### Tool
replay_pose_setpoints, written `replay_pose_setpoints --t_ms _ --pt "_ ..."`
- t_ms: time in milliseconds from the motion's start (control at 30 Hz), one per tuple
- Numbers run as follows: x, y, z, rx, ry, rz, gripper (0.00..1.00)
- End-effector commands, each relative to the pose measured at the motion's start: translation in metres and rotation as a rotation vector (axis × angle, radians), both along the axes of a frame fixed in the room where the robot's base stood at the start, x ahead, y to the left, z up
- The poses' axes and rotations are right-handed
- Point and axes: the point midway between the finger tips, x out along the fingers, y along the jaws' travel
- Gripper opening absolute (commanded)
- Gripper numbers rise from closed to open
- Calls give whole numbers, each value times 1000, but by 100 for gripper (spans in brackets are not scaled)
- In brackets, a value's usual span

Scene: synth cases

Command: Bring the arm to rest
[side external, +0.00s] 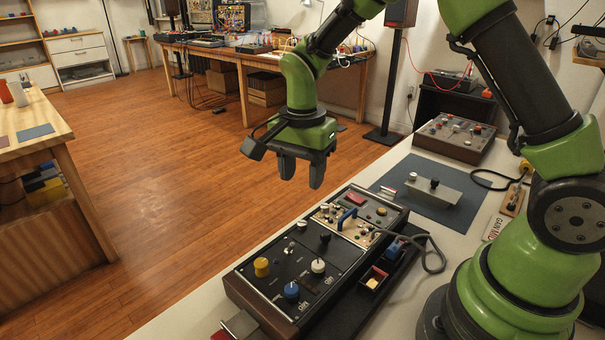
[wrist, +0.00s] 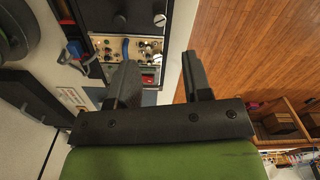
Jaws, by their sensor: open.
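My gripper (side external: 301,172) hangs in the air above the far edge of the white table (side external: 190,314), with its fingers pointing down. Its two grey fingers are apart with nothing between them. The wrist view also shows the gripper (wrist: 160,78) open and empty, with wood floor and the table edge beyond the fingers. The green arm reaches in from the right side of the side view. Below the gripper, and apart from it, is a black control panel (side external: 270,290) in a wooden case, with yellow, blue and white knobs.
A blue patch cable handle (side external: 346,217) stands on the panel's beige module. A dark tray (side external: 376,295) lies beside the case. A grey block with knobs (side external: 434,191) sits on a blue-grey mat (side external: 398,182). A brown knobbed box (side external: 454,139) stands behind. Open floor (side external: 150,185) lies left.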

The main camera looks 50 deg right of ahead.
Motion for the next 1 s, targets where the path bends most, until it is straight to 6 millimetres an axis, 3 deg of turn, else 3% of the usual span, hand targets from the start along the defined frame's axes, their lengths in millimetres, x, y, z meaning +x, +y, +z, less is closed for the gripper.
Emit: replay_pose_setpoints --t_ms 133,267,400,600,800,1000 --pt "-5 0 20 10 -40 49 45" --pt "-23 1 61 25 -128 167 45" --pt "-55 2 105 28 -245 335 45" --pt "-110 5 146 -7 -418 577 45" --pt "-160 8 161 -77 -570 792 45" --pt "-184 10 160 -132 -649 911 45"
